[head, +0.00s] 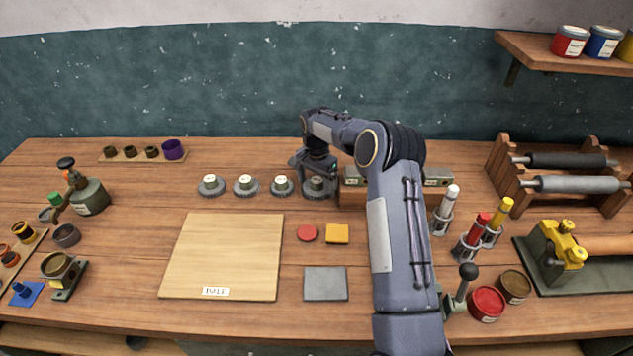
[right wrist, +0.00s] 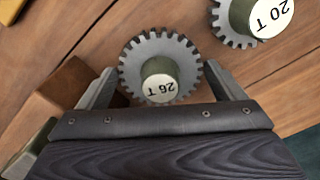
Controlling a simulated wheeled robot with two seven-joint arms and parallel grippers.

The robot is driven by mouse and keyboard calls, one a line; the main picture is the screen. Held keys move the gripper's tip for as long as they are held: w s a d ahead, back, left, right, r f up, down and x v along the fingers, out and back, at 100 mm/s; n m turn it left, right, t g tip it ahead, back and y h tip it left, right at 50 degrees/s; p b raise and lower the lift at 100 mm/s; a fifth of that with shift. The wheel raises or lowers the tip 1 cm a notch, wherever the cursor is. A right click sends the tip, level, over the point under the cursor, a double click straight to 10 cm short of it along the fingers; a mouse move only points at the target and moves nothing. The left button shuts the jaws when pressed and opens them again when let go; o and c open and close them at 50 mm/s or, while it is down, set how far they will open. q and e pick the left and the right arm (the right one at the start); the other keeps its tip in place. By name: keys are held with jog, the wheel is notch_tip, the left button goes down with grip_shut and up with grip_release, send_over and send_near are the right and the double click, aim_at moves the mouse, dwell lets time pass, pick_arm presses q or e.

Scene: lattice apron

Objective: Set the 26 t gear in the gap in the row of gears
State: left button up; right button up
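The 26 t gear (right wrist: 143,55) is a grey toothed wheel with a green hub and a white "26 T" label. It lies between the two fingers of my right gripper (right wrist: 160,68) in the right wrist view. The fingers stand apart on either side of its teeth, with slim gaps showing. In the head view the gear (head: 318,194) is at the right end of a line of similar gears, below my right gripper (head: 316,176). The 20 T gear (right wrist: 238,38) is beside it. I cannot make out the gap. My left gripper is out of view.
Close right of the gear is a wooden block (head: 346,199) carrying grey labelled parts; my right arm hides its middle. Other gears (head: 246,190) stand to the left. A pale board (head: 225,255) and a grey plate (head: 326,284) lie in front.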

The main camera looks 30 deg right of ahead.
aim_at(316, 180)
jog(key=shift+r, duration=0.3)
jog(key=s+a+r+n+t+b, duration=0.1)
jog(key=s+r, duration=0.2)
jog(key=r, duration=0.6)
jog(key=s+a+r+n, duration=0.1)
jog(key=s+r+n, duration=0.15)
jog(key=r, duration=0.75)
jog(key=s+a+r+n+t+y, duration=0.1)
jog(key=s+a+r, duration=0.1)
jog(key=s, duration=0.4)
jog(key=s+a+r+n+t+y, duration=0.1)
jog(key=s+a, duration=0.1)
jog(key=s, duration=0.4)
jog(key=s+a+f+n+t, duration=0.1)
jog(key=s+a+f+n, duration=0.1)
jog(key=s, duration=0.4)
jog(key=s+a+f+n+y, duration=0.1)
jog(key=s+a+f+n, duration=0.1)
jog(key=s+a, duration=0.3)
jog(key=s+a+f+n+t, duration=0.1)
jog(key=s+a+f+n, duration=0.1)
jog(key=s, duration=0.7)
jog(key=shift+a+f+t+y, duration=0.3)
jog(key=shift+a+f+y, duration=0.1)
jog(key=shift+a+f, duration=0.45)
